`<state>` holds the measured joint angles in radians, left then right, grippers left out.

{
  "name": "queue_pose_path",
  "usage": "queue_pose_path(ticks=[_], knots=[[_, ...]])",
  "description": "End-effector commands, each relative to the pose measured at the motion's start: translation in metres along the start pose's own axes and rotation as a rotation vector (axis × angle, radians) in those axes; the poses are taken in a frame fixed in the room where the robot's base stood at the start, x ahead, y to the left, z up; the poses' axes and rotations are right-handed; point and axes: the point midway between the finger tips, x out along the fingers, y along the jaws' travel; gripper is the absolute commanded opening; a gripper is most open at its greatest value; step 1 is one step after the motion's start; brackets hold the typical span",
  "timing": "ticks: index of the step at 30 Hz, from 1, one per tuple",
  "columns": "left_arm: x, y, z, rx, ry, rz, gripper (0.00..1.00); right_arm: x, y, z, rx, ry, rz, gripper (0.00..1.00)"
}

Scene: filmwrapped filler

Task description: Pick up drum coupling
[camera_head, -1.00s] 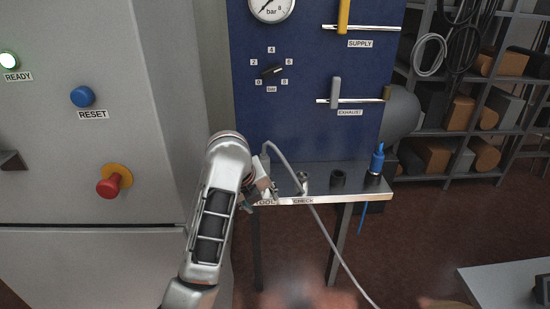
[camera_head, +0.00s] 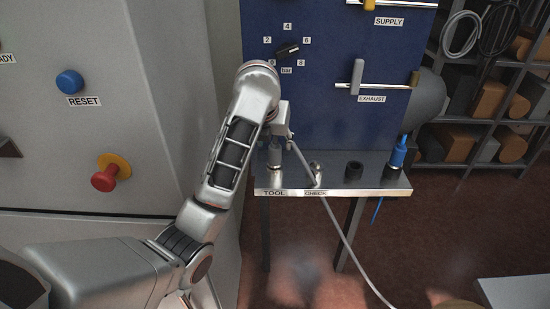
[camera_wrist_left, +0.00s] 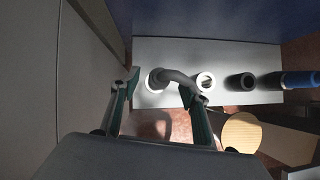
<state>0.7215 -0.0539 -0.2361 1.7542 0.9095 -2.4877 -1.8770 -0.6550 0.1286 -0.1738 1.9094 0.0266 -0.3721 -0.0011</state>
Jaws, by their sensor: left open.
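A silver fitting (camera_head: 275,157) stands at the TOOL place on the narrow shelf (camera_head: 370,184). A grey hose (camera_head: 328,213) runs from near it over the shelf edge and down. I take this fitting for the drum coupling, but no label confirms it. My left gripper (camera_head: 283,130) is close above it, partly hidden by my arm. In the left wrist view the gripper (camera_wrist_left: 159,91) is open, its green fingers on either side of the hose's bent upper end (camera_wrist_left: 176,76). Contact cannot be told. My right gripper is not in view.
A small metal fitting (camera_head: 316,170) stands at CHECK, then a black socket (camera_head: 354,170) and a blue coupling (camera_head: 398,153) stand to its right. The blue panel (camera_head: 322,92) rises behind the shelf. A grey cabinet (camera_head: 110,130) with a red button (camera_head: 104,180) stands left.

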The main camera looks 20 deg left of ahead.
Motion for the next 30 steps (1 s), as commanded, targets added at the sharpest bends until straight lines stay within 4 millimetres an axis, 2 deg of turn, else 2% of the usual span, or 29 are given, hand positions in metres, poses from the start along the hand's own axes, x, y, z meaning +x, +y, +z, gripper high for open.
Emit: queue_pose_path(ticks=[6, 15, 16, 21, 30], knots=[[0.024, 0.000, 0.000, 0.001, 0.002, 0.000, 0.45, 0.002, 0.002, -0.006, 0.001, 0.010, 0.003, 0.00], [0.027, -0.001, 0.000, 0.000, -0.001, -0.001, 0.45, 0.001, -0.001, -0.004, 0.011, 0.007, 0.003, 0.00], [0.027, -0.001, 0.000, 0.000, -0.001, -0.001, 0.43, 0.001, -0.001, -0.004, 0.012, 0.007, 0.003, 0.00], [0.027, -0.001, 0.000, 0.000, 0.000, -0.001, 0.00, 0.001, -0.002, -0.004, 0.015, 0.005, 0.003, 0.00], [0.026, -0.001, 0.002, 0.000, -0.002, -0.002, 0.00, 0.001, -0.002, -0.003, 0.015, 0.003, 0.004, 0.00]])
